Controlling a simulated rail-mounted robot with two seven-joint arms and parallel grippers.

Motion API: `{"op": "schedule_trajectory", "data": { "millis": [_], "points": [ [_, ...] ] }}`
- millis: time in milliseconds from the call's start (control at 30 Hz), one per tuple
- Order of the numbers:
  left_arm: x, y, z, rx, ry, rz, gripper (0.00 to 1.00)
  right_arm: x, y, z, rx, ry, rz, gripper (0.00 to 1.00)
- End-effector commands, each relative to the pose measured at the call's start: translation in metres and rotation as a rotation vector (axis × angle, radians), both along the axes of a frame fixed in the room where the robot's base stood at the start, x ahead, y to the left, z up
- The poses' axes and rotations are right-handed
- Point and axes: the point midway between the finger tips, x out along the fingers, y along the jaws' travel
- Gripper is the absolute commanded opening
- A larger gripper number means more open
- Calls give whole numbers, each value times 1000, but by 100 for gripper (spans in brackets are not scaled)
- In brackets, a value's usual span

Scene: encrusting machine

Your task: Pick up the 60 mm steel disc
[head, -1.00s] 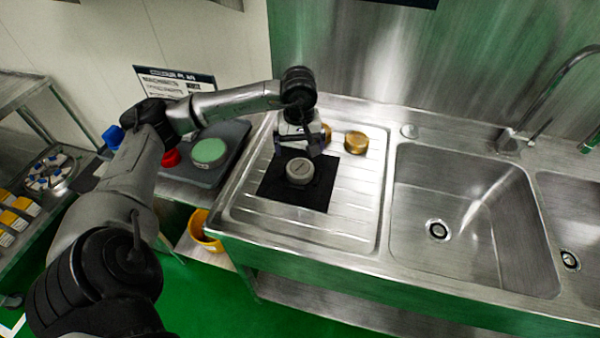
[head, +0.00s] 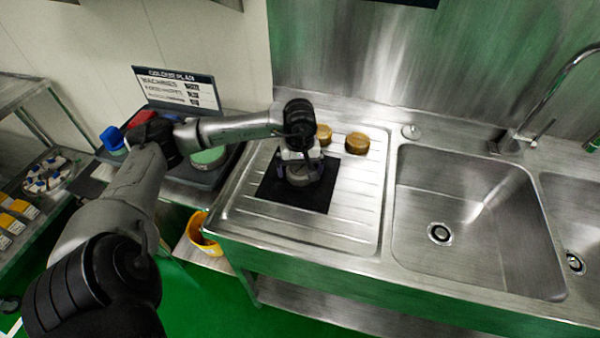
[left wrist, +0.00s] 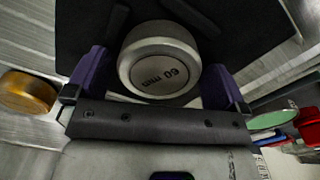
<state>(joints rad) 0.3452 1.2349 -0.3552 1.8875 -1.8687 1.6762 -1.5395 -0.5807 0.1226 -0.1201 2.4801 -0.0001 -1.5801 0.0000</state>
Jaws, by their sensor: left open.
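The 60 mm steel disc (left wrist: 160,62) is a round grey metal piece marked "60 mm" on its top. It lies on a black mat (head: 318,199) on the ribbed steel drainboard. My left gripper (head: 299,176) is over the disc from above, and in the head view it hides most of it. In the left wrist view the purple fingers of my left gripper (left wrist: 162,82) are apart, one on each side of the disc. I cannot tell whether they touch it. My right gripper is not in view.
Two brass pieces, one on the right (head: 357,143) and one partly behind my arm (head: 323,134), stand behind the mat. A sink basin (head: 470,220) is to the right. A dark tray with a green-topped piece (head: 208,156) is to the left. A sign (head: 178,90) stands behind it.

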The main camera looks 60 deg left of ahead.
Motion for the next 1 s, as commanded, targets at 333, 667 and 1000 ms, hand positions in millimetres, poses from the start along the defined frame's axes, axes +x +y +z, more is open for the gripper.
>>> {"op": "schedule_trajectory", "data": {
  "millis": [333,667,1000],
  "points": [
    [0,0,1,1,-1,0,82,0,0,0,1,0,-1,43],
    [0,0,1,0,-1,0,50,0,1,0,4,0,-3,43],
    [1,0,4,1,-3,0,46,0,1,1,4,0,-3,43]
  ]
}}
